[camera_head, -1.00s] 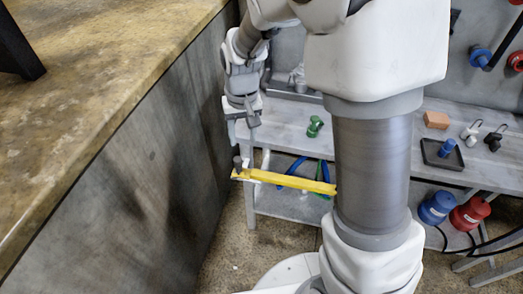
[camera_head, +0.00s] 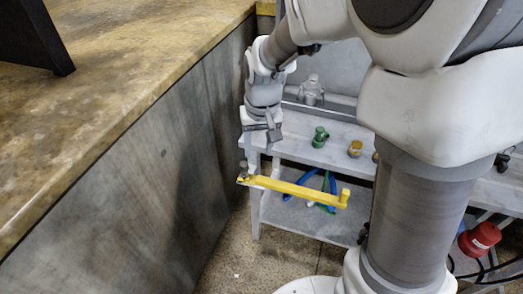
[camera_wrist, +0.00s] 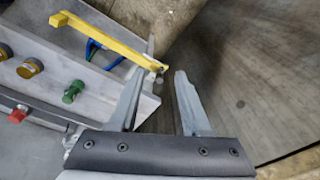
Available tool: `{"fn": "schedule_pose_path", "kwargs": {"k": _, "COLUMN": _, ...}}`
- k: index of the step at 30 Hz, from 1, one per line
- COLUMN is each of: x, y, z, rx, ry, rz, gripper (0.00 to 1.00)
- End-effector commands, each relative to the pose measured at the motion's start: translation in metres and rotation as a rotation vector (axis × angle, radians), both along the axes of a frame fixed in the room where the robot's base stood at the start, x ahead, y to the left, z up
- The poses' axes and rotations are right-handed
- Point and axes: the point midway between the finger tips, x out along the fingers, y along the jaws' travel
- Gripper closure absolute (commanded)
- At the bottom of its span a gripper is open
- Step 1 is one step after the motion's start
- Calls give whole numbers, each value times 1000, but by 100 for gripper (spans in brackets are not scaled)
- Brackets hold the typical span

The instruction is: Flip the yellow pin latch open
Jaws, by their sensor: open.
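The yellow pin latch (camera_head: 292,189) is a long flat bar lying nearly level in the head view, sloping slightly down to the right. Its right end carries a short upright yellow knob (camera_head: 344,197); its left end has a small grey pin (camera_head: 243,177). In the wrist view the latch (camera_wrist: 105,42) runs from upper left to its pin end near my fingertips. My gripper (camera_head: 261,140) points down above the left part of the bar. In the wrist view my gripper (camera_wrist: 161,72) is open and empty, with the pin end near the left finger. Contact cannot be told.
A concrete wall (camera_head: 150,170) stands close on the left. Behind the latch is a grey bench (camera_head: 340,137) with a green knob (camera_head: 320,137) and a brass one (camera_head: 355,149). Blue rings (camera_head: 308,181) show behind the bar. A red weight (camera_head: 479,238) is at right.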

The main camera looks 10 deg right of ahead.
Motion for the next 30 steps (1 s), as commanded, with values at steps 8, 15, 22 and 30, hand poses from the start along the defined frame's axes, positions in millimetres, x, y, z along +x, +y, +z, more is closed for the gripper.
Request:
{"fn": "schedule_pose_path", "kwargs": {"k": 8, "x": -2, "y": -2, "z": 4, "rx": 2, "ry": -6, "rz": -1, "gripper": 52}}
{"fn": "schedule_pose_path", "kwargs": {"k": 15, "x": -2, "y": -2, "z": 4, "rx": 2, "ry": -6, "rz": -1, "gripper": 52}}
{"fn": "schedule_pose_path", "kwargs": {"k": 22, "x": -2, "y": -2, "z": 4, "rx": 2, "ry": -6, "rz": -1, "gripper": 52}}
{"fn": "schedule_pose_path", "kwargs": {"k": 30, "x": -22, "y": -18, "z": 41, "rx": 16, "ry": -66, "rz": -13, "gripper": 52}}
